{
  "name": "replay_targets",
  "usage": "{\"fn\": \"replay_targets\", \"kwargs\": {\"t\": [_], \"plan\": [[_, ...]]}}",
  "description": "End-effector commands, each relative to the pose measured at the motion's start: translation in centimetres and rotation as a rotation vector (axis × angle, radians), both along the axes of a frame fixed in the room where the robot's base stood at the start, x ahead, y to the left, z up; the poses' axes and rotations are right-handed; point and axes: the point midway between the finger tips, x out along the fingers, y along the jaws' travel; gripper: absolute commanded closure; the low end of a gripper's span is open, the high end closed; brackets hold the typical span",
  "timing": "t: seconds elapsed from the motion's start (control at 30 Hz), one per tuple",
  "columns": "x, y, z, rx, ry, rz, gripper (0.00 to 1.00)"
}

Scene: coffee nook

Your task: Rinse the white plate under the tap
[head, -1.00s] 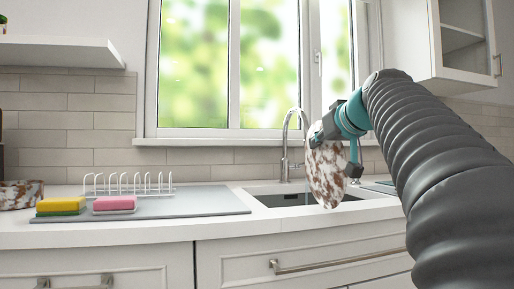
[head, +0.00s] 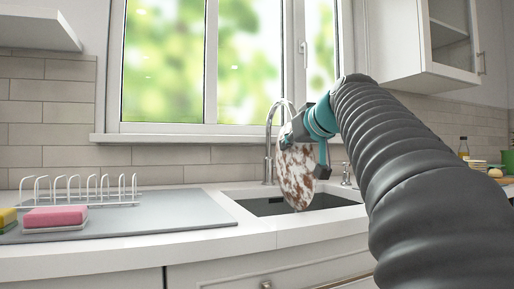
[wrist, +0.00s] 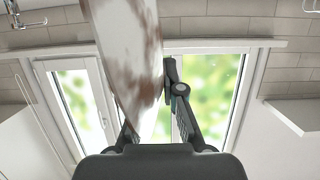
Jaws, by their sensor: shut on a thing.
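The white plate (head: 297,176), smeared with brown dirt, hangs nearly upright, its lower part above the sink (head: 320,203). My gripper (head: 297,137) is shut on its upper edge. The curved tap (head: 269,145) stands behind and left of the plate; my gripper overlaps its spout end. No water stream is visible, and I cannot tell the gap between plate and spout. In the wrist view the plate (wrist: 135,45) is between the two fingers (wrist: 155,105), its brown smears plain.
A bottle (head: 463,148) stands far right. The window is behind the sink.

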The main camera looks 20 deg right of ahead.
Motion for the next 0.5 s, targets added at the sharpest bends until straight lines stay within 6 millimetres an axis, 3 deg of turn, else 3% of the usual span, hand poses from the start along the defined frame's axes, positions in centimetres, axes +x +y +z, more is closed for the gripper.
{"fn": "replay_targets", "kwargs": {"t": [0.3,0.5], "plan": [[0.5,0.8,-0.5,0.000,-0.001,0.019,1.00],[1.4,-0.1,-0.8,0.000,0.000,0.022,1.00]]}}
